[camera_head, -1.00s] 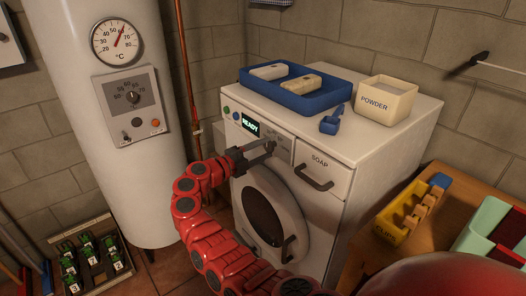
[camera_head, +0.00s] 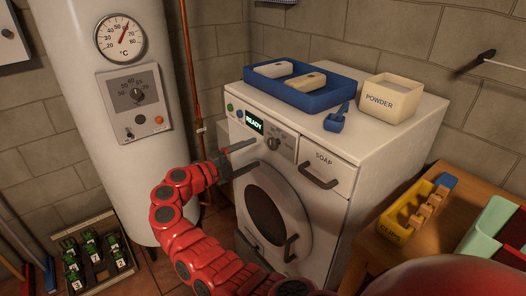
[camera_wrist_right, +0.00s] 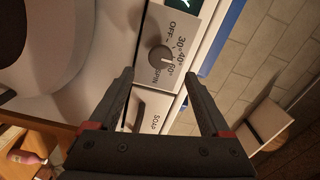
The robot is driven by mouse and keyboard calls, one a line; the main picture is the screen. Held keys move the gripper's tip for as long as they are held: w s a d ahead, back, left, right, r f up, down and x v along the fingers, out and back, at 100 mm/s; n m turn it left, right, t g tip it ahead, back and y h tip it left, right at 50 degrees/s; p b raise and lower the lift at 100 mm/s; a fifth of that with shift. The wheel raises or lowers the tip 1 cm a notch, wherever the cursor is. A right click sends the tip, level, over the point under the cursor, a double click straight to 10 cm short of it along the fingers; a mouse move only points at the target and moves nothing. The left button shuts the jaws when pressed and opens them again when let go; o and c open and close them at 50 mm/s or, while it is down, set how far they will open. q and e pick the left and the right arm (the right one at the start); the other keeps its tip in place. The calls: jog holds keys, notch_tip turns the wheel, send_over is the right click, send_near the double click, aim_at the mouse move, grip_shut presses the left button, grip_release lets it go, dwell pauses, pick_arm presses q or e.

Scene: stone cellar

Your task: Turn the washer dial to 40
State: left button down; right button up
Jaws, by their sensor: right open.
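The washer (camera_head: 345,185) stands beside the boiler, its display reading READY. Its grey round dial (camera_head: 273,143) is on the front panel, right of the display. In the right wrist view the dial (camera_wrist_right: 160,57) is ringed by OFF, 30, 40, 60 and SPIN. It bears a pale mark, but I cannot tell surely which label this meets. My right gripper (camera_head: 254,154) is open and empty, left of the dial and apart from it. In the wrist view its fingers (camera_wrist_right: 158,77) are spread, with the dial beyond their tips. My left gripper is out of view.
The soap drawer handle (camera_head: 318,178) and door handle (camera_head: 290,248) stick out from the washer front. A blue tray (camera_head: 314,101), blue scoop (camera_head: 335,122) and powder box (camera_head: 388,99) sit on top. A wooden table (camera_head: 458,205) stands at the right.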

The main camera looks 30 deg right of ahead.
jog(key=a+b, duration=0.1)
jog(key=a, duration=1)
jog(key=shift+s+b, duration=0.35)
jog(key=shift+s, duration=0.05)
